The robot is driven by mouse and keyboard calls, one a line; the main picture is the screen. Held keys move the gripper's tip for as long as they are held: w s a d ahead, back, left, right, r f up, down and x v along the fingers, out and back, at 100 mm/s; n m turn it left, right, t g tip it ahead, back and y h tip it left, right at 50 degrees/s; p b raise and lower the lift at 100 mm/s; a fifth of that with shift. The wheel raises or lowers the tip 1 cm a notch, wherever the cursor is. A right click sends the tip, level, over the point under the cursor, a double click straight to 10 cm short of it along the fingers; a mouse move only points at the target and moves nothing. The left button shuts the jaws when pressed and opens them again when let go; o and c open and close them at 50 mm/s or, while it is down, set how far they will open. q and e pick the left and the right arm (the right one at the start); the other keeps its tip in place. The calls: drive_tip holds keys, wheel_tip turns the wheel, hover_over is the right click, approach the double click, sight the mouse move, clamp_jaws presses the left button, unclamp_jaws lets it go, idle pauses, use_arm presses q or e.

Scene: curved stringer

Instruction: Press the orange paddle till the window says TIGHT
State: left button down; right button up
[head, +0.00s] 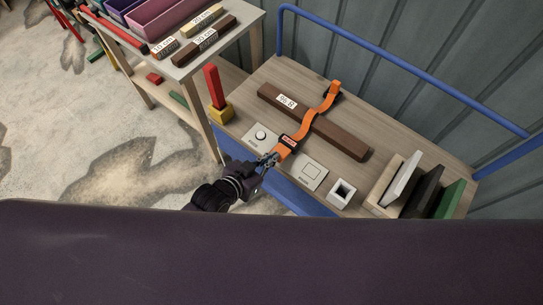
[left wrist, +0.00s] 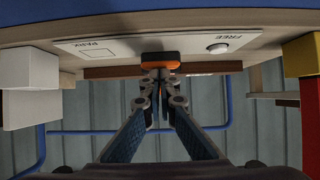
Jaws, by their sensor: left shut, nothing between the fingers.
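The orange strap (head: 311,124) runs over a long brown beam (head: 345,138) on the cart top. At its near end sits a dark buckle with a small red window (head: 288,141); its lettering is too small to read. The orange paddle (left wrist: 160,57) shows in the left wrist view as a small block at the near edge, just beyond my fingertips. My left gripper (head: 268,160) is shut and empty, its tips (left wrist: 160,76) right at the paddle. I cannot tell whether they touch it. My right gripper is not in view.
A plate marked FREE with a round white knob (left wrist: 217,48) and a PARK square (left wrist: 97,53) flank the paddle. A red post on a yellow block (head: 220,111) stands left. A blue rail (head: 400,65) runs behind.

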sight(272, 150)
use_arm(q)
drive_tip(key=w+r+p+v, duration=0.1)
drive_tip(key=r+p+v, duration=0.1)
drive_tip(key=v, duration=0.9)
drive_tip(key=shift+d+r+p, duration=0.25)
drive_tip(key=shift+p, duration=0.45)
